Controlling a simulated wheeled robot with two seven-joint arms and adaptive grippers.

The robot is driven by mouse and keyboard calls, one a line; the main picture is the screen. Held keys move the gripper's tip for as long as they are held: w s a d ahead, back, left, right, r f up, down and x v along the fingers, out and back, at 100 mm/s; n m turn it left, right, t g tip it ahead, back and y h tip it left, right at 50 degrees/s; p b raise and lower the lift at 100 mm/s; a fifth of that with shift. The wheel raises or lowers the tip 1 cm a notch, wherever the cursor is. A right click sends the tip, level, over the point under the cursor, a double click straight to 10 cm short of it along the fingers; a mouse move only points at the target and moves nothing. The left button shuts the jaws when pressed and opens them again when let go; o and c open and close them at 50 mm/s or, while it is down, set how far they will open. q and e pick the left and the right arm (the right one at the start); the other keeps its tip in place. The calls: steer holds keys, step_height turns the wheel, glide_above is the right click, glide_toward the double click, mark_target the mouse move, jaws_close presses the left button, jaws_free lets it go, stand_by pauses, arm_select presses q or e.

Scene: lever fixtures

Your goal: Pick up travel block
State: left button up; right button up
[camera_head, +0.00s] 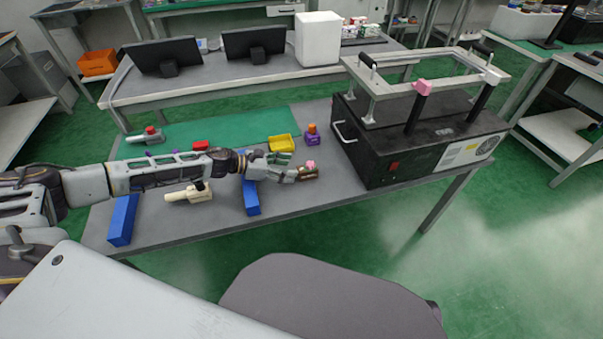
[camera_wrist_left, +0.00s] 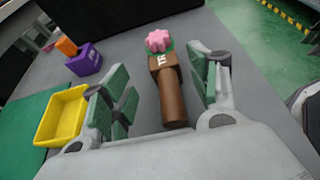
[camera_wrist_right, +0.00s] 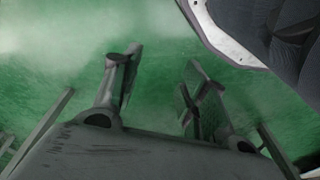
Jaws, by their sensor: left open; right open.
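A brown block with a round handle and a pink star-shaped knob (camera_wrist_left: 172,98) lies on the grey table (camera_head: 300,195); white marks show on it. It seems to be the travel block, though I cannot read the marks. It also shows in the head view (camera_head: 309,173), at the tip of my left gripper (camera_head: 283,172). In the left wrist view my left gripper (camera_wrist_left: 160,82) is open, its green-padded fingers on either side of the brown piece, with gaps visible. My right gripper (camera_wrist_right: 160,72) is open and empty above the green floor, outside the head view.
A black machine (camera_head: 400,145) with a metal frame on top stands just right of the brown piece. A yellow tray (camera_head: 281,143) and a purple holder with an orange top (camera_head: 312,135) lie behind it. Blue blocks (camera_head: 122,220) and a cream-coloured part (camera_head: 188,194) lie to the left.

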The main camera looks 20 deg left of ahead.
mark_target(299, 169)
steer(key=shift+w+r, duration=0.1)
stand_by(0.3)
arm_select(q)
steer(key=shift+s+x, duration=0.2)
steer(key=shift+x, duration=1.35)
steer(key=shift+b+x, duration=0.3)
steer(key=shift+x, duration=0.75)
steer(key=shift+d+f, duration=0.1)
steer(key=shift+f, duration=0.05)
arm_select(e)
steer(key=shift+w+a+r, duration=0.1)
steer(key=shift+a+r, duration=0.05)
steer(key=shift+r, duration=0.25)
arm_select(q)
steer(key=shift+c, duration=0.2)
arm_select(e)
steer(key=shift+f, duration=0.1)
arm_select(q)
steer(key=c, duration=1.1)
steer(key=shift+c, duration=0.2)
